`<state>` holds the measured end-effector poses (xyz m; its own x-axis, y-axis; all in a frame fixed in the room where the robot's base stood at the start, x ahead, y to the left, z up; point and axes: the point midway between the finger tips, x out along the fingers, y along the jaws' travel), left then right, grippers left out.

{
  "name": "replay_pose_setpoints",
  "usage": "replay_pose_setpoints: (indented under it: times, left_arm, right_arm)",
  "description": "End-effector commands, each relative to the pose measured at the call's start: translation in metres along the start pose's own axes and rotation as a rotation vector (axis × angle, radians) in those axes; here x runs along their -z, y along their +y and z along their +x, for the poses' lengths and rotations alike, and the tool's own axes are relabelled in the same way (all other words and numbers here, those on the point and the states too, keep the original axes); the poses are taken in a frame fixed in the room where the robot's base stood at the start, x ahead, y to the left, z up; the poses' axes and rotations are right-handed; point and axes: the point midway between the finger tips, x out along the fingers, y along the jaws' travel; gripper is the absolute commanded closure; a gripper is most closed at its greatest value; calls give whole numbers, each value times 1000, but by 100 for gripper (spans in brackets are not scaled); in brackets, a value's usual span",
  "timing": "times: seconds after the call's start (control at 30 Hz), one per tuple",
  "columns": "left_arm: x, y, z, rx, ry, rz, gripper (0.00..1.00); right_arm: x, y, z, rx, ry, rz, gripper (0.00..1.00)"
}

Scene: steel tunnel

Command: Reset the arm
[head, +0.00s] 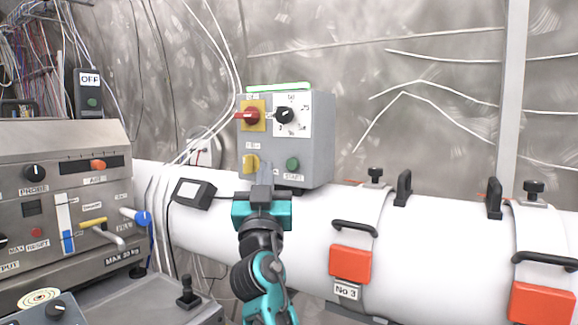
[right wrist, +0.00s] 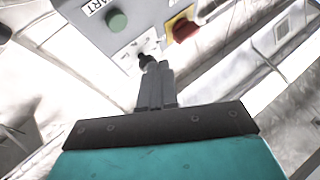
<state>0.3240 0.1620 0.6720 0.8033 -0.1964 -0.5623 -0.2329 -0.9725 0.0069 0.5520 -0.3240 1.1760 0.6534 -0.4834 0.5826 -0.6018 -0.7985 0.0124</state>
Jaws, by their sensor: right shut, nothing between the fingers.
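My right gripper (head: 264,165) is shut and empty, in front of the lower part of a grey control box (head: 318,155). The box has a red switch (head: 251,115) on a yellow plate, a black rotary knob (head: 285,115) on a white dial, a yellow control (head: 250,163) and a green START button (head: 293,164). In the right wrist view the shut fingers (right wrist: 153,70) reach a small black knob (right wrist: 146,59) on the panel. I cannot tell whether they touch it. The green button (right wrist: 117,20) is close by. My left gripper is not in view.
A white pipe (head: 405,235) with clamps, black handles and red latches (head: 350,264) runs along below the box. A control console (head: 60,200) with levers stands at the left. A small black-framed display (head: 192,192) sits on the pipe. Cables hang along the steel wall.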

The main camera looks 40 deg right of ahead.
Motion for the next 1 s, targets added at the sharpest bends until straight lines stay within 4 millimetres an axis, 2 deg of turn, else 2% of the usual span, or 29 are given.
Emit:
replay_pose_setpoints:
  times: [0.3, 0.37, 0.47, 0.57, 0.67, 0.77, 0.8, 0.87, 0.9, 1.0]
  left_arm:
    - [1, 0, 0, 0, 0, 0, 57]
    - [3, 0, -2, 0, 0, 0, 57]
    - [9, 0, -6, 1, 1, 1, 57]
    - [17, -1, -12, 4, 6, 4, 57]
    - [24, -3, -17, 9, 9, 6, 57]
    - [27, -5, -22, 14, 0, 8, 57]
    - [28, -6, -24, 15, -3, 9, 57]
    - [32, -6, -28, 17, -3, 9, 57]
    - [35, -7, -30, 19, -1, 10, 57]
    - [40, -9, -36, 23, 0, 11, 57]
  right_arm:
    - [-3, -1, -1, 6, -6, -3, 100]
    - [-10, -4, -6, 25, -26, -9, 100]
    - [-39, -15, -25, 96, -99, -29, 100]
    - [-82, -29, -63, 210, -218, -56, 100]
    - [-127, -38, -116, 340, -358, -77, 100]
    - [-163, -41, -177, 465, -499, -90, 100]
    - [-175, -40, -204, 514, -557, -91, 100]
    - [-190, -37, -245, 586, -644, -88, 100]
    - [-198, -33, -274, 632, -702, -87, 100]
    - [-208, -20, -343, 736, -844, -71, 100]
